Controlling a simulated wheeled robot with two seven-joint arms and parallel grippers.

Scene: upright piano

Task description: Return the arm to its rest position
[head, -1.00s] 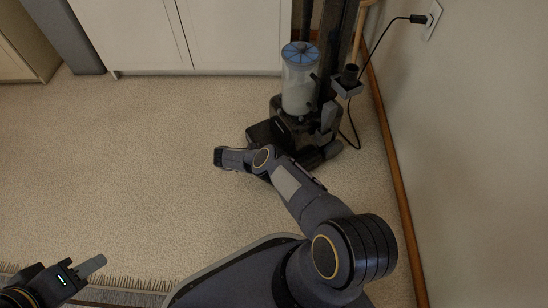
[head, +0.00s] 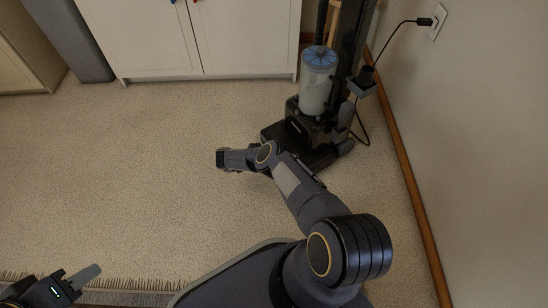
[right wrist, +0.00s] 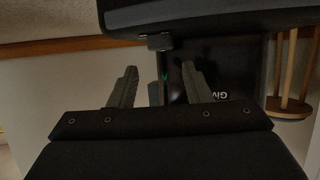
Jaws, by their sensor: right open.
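My right arm (head: 305,200) reaches from the lower right across the head view, with its elbow bent and its dark end over the carpet just left of the vacuum cleaner. In the right wrist view my right gripper (right wrist: 157,72) has its two fingers spread apart, with nothing seen held between them. My left gripper (head: 82,279) is at the lower left corner of the head view, over the rug's edge. Only one finger of it shows clearly, so its opening cannot be judged.
An upright vacuum cleaner (head: 310,130) with a clear canister stands by the right wall. White cabinets (head: 240,40) line the back. A fringed rug (head: 140,298) lies at the front. A cord runs to a wall outlet (head: 438,22). Carpet (head: 130,170) on the left is clear.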

